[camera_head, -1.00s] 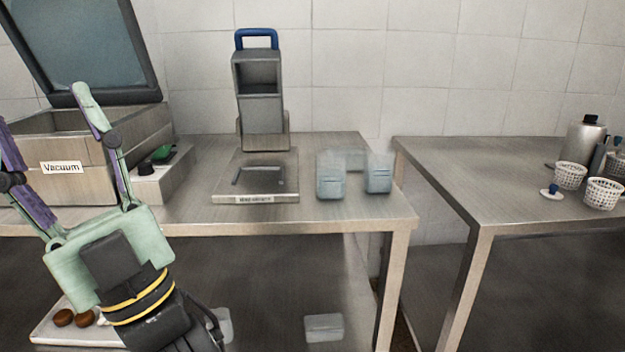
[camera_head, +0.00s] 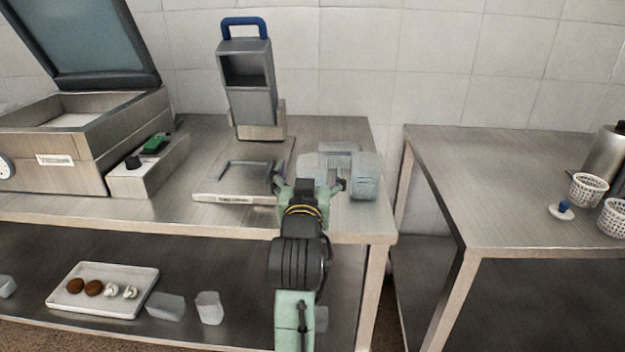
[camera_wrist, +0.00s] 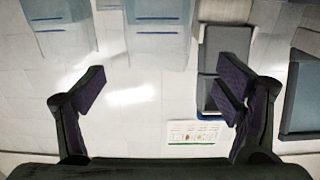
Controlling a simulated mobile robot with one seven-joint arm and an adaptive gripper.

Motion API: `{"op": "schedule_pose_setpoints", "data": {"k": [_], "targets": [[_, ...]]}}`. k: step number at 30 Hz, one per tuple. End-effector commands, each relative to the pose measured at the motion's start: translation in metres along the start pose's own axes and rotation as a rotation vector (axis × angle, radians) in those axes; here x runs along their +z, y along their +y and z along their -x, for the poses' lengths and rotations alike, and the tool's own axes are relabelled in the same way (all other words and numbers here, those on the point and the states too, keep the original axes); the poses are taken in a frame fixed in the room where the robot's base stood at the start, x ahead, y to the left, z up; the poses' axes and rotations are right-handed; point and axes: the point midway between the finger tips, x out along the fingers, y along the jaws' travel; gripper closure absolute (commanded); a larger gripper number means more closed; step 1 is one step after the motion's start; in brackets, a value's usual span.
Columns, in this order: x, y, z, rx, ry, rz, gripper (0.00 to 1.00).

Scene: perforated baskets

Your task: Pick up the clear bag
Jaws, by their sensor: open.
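Several pale blue, see-through bag-like packets stand upright at the right end of the steel table. The right one (camera_head: 366,177) shows clearly, while my gripper partly hides those left of it. In the wrist view, one packet (camera_wrist: 160,32) is at the top centre, beyond and between my fingers, and another (camera_wrist: 60,30) is at the top left. I cannot tell which one is the clear bag. My gripper (camera_head: 309,182) is open and empty in front of the packets; its two spread purple-padded fingers (camera_wrist: 160,92) touch nothing that I can see.
A grey device with a blue handle (camera_head: 247,75) and a flat plate (camera_head: 236,197) stand left of the packets. The vacuum machine (camera_head: 60,150) is farther left. A shelf tray (camera_head: 75,303) sits below. A second table (camera_head: 480,190) with white baskets (camera_head: 588,190) stands right, across a gap.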

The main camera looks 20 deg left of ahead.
Motion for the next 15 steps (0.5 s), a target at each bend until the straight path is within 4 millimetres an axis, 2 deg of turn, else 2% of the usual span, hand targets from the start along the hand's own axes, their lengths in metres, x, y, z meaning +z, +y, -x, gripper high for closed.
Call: {"op": "schedule_pose_setpoints", "data": {"k": [5,12,15], "targets": [[-0.002,0.0,-0.013,-0.001,0.0,0.0,0.15],[-0.004,0.002,-0.049,-0.002,0.001,-0.001,0.15],[-0.004,0.002,-0.056,-0.002,0.002,-0.001,0.15]]}}
